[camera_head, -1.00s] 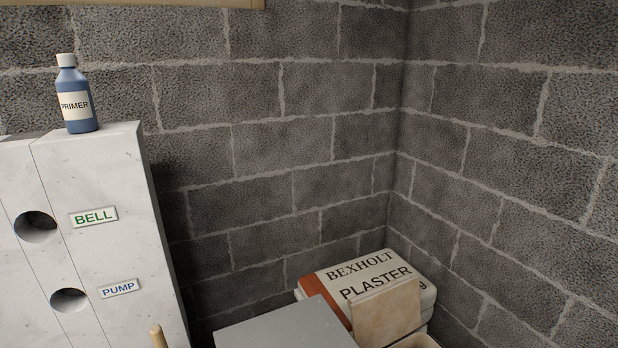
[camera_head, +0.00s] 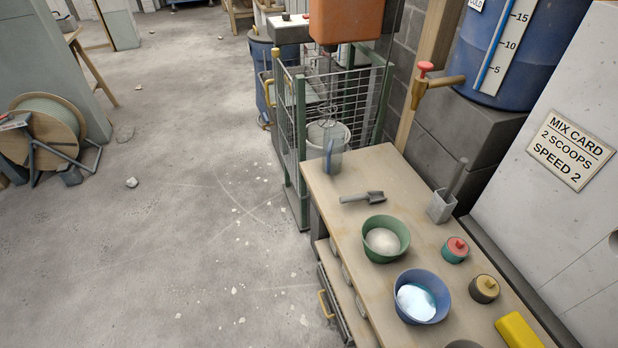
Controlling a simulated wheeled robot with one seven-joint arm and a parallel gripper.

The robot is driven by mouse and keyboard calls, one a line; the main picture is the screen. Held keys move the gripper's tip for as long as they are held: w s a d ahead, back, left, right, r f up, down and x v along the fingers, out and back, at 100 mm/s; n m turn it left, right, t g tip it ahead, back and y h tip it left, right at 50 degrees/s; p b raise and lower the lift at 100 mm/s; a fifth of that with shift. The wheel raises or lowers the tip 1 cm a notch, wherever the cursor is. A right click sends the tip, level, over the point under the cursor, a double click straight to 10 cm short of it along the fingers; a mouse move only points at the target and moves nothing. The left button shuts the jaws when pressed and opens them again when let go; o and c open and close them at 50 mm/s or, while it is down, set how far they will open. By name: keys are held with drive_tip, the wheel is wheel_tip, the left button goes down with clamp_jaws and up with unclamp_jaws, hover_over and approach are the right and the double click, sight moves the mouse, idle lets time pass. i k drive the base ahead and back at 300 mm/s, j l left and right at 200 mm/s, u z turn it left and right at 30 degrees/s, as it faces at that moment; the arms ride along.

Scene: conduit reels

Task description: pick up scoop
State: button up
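A small dark grey scoop (camera_head: 374,197) lies flat on the wooden workbench (camera_head: 345,170), near its far end. Its handle points left, toward the bench's left edge. A green bowl (camera_head: 371,243) with pale powder stands just in front of it. A light grey square holder (camera_head: 440,208) with a grey handle sticking up stands at the bench's right side; I cannot tell what the handle belongs to. My gripper is not in view.
A clear jug (camera_head: 332,158) stands at the far left corner. A mesh cage (camera_head: 296,140) stands beyond. The floor left of the bench is mostly clear.

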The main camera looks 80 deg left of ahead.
sight(372, 196)
drive_tip(key=u, duration=1.7)
drive_tip(key=z, duration=2.45)
drive_tip(key=u, duration=2.5)
drive_tip(key=i+j, duration=0.15)
drive_tip(key=i, duration=0.45)
drive_tip(key=j+u, duration=0.05)
